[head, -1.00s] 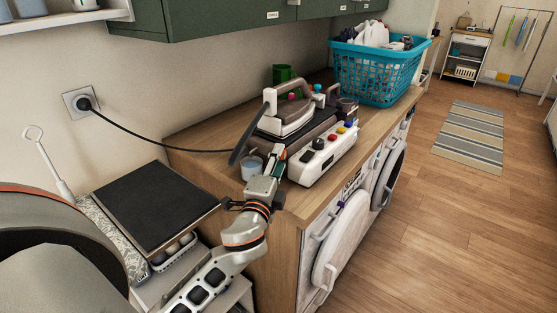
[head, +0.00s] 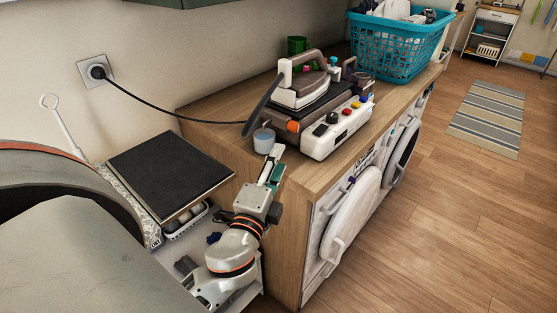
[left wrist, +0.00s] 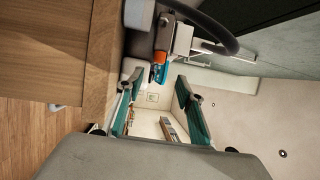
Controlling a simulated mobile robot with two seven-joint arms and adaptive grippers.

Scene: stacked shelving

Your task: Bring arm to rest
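My left arm comes up from the bottom of the head view. Its gripper (head: 273,168) is at the near corner of the wooden counter, in front of the steam iron station. In the left wrist view the same gripper (left wrist: 156,98) has its two teal-padded fingers spread apart with nothing between them. The iron (head: 302,86) sits on its white and dark base (head: 330,132) on the counter. My right gripper is not in view.
A black cord runs from the wall socket (head: 97,71). A dark-topped box (head: 170,172) is left of my arm. Floor (head: 430,220) at right is clear.

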